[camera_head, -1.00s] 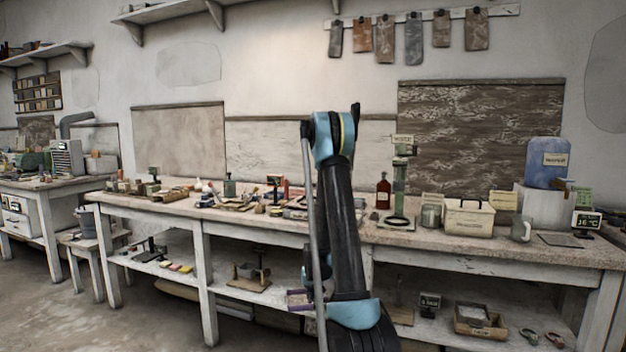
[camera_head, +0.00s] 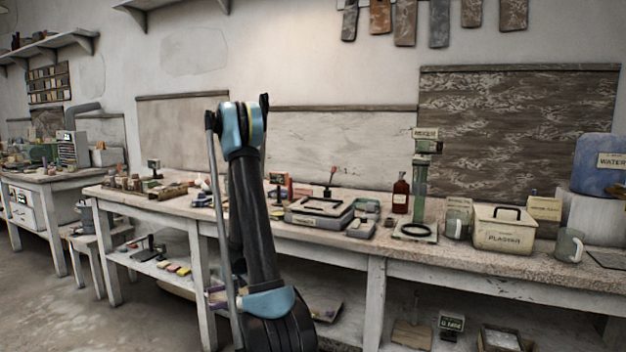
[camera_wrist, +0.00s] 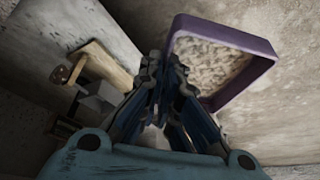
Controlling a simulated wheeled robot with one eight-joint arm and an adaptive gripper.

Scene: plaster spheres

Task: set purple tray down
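The purple tray (camera_wrist: 221,32) is in the upper right of the wrist view, with pale, grainy stuff inside. My gripper (camera_wrist: 163,80) is shut on the tray's near left wall. In the head view only a small purple part of the tray (camera_head: 214,291) shows left of my arm, at about the height of the bench's lower shelf. My arm hides the rest of the tray and the gripper there. I cannot tell whether anything supports the tray from below.
The long workbench (camera_head: 500,264) is crowded at its left and middle. The lower shelf (camera_head: 345,326) holds several things. A wooden piece (camera_wrist: 108,66) lies left of the gripper in the wrist view.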

